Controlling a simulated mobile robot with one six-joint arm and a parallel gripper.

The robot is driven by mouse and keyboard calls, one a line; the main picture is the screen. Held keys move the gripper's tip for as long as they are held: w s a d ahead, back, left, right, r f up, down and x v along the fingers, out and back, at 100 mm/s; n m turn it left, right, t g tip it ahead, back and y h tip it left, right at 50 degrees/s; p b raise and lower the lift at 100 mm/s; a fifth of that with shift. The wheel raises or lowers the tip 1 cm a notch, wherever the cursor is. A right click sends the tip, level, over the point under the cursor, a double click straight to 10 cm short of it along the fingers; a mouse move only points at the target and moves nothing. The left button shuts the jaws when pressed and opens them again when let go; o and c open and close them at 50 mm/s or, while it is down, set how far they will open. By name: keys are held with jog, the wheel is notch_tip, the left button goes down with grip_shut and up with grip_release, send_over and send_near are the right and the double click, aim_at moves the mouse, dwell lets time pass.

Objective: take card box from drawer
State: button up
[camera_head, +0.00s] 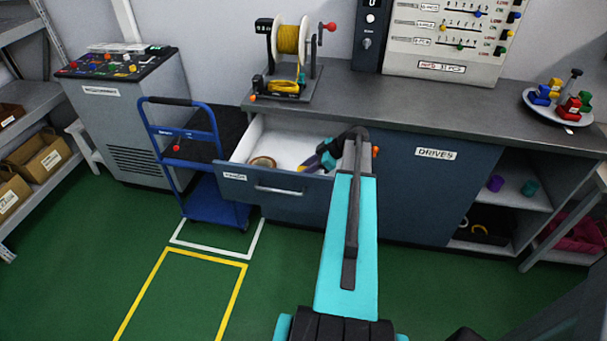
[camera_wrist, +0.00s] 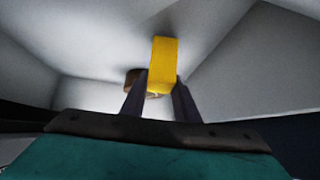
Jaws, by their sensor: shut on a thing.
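The drawer (camera_head: 262,188) is pulled open below the worktop, with a white inside. In the wrist view my gripper (camera_wrist: 160,98) is shut on a plain yellow box (camera_wrist: 163,62), which I take for the card box. The box sticks out beyond the fingertips, with white drawer surfaces around it. A brown roll (camera_wrist: 133,80) lies behind it to the left. It also shows in the drawer's left part in the head view (camera_head: 263,162).
A blue cart (camera_head: 186,150) stands close left of the drawer. A cable spool stand (camera_head: 289,60) is on the worktop (camera_head: 390,97) above. The green floor in front is clear.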

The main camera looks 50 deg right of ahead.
jog(key=shift+r+b, duration=0.9)
jog(key=shift+r, duration=3.45)
jog(key=shift+r, duration=0.1)
